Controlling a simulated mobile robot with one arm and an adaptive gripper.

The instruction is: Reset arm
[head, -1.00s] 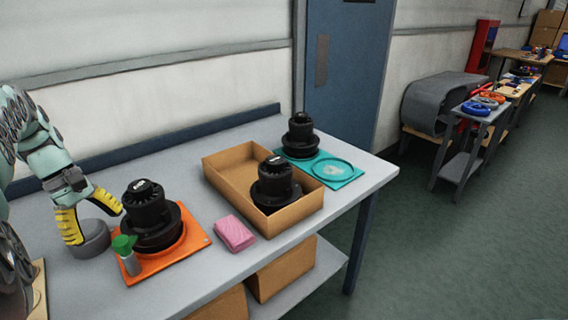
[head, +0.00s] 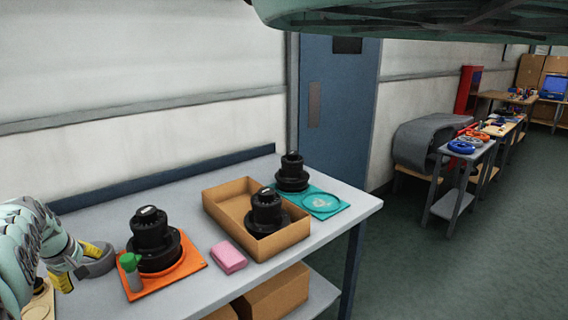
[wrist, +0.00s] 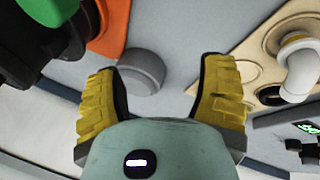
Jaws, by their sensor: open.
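My gripper (head: 78,268) is at the left end of the grey workbench (head: 330,217) in the head view, its yellow fingers spread apart. In the wrist view my gripper (wrist: 160,80) is open with nothing between its fingers. A round grey cylinder (wrist: 142,72) lies beyond the left finger there. In the head view the same grey cylinder (head: 99,264) appears right behind the fingers; I cannot tell whether they touch.
A black motor unit (head: 150,235) and green-capped bottle (head: 131,272) stand on an orange mat (head: 190,265). Nearby are a pink sponge (head: 228,258), a cardboard box (head: 282,243) holding another black unit (head: 266,210), and a teal mat (head: 335,207) with a third unit (head: 291,172).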

